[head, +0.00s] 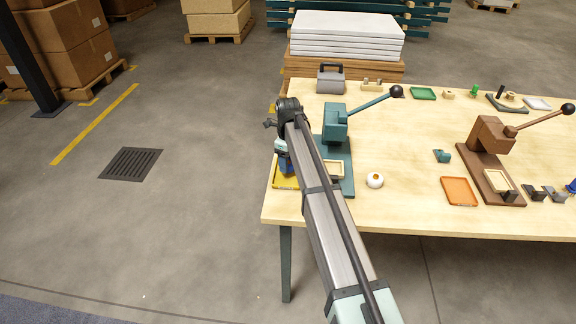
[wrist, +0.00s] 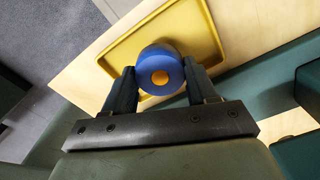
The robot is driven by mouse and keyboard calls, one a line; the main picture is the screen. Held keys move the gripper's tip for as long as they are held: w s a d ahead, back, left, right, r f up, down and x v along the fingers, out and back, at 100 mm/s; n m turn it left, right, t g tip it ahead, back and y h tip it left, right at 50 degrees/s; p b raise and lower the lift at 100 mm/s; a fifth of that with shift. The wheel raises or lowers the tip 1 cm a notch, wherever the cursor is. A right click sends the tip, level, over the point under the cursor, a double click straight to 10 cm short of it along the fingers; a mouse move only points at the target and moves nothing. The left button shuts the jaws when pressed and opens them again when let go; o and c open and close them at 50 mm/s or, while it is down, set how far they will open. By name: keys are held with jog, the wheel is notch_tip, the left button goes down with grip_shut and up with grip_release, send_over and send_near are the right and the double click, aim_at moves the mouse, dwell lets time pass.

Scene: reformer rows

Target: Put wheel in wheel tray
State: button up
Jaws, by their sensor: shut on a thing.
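The wheel (wrist: 160,72) is blue with an orange centre. My gripper (wrist: 160,82) is shut on it, with one dark finger on each side. In the wrist view the wheel shows in front of the yellow tray (wrist: 207,32); I cannot tell whether it touches the tray floor. In the head view the yellow tray (head: 279,184) lies at the table's left front corner. My gripper (head: 284,168) is over it there, with a bit of blue showing and the rest partly hidden by my arm.
A teal lever press (head: 338,125) stands right of the yellow tray. A white round object (head: 375,181), an orange tray (head: 459,191) and a brown lever press (head: 490,140) are further right. A grey toolbox (head: 330,79) stands at the back. The table's middle is mostly clear.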

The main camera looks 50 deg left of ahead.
jog(key=shift+f, duration=1.1)
jog(key=shift+f, duration=0.15)
jog(key=o, duration=1.2)
notch_tip(320, 180, up, 12)
jog(key=shift+r, duration=0.2)
